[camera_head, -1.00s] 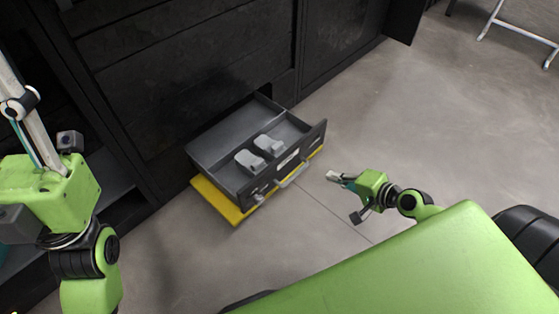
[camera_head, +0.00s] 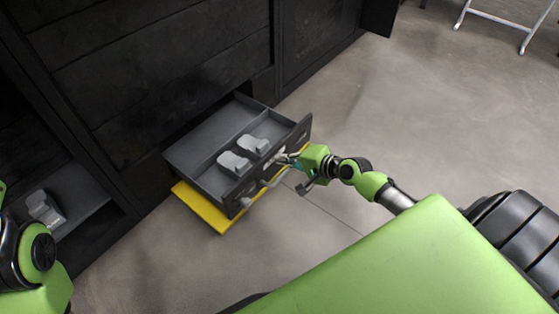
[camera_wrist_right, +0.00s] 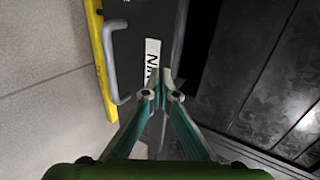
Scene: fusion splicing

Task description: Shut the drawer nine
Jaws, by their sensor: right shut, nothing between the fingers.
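The drawer (camera_head: 205,143) is pulled out of the dark cabinet, low near the floor, with two light grey objects (camera_head: 234,162) inside. Its dark front has a grey bar handle (camera_head: 272,181), also in the right wrist view (camera_wrist_right: 108,60). There a white label (camera_wrist_right: 152,58) on the front reads in part "NIN". My right gripper (camera_head: 281,158) is shut and empty, its tips at the drawer front beside the label and handle. In the wrist view its fingertips (camera_wrist_right: 160,88) overlap the label's end; whether they touch the front I cannot tell. My left gripper is out of view.
A yellow slab (camera_head: 204,209) sticks out just under the drawer. The black cabinet (camera_head: 150,60) fills the back. A grey object (camera_head: 44,208) lies on a shelf at left. Open concrete floor (camera_head: 400,110) spreads right; a white metal frame (camera_head: 497,28) stands far right.

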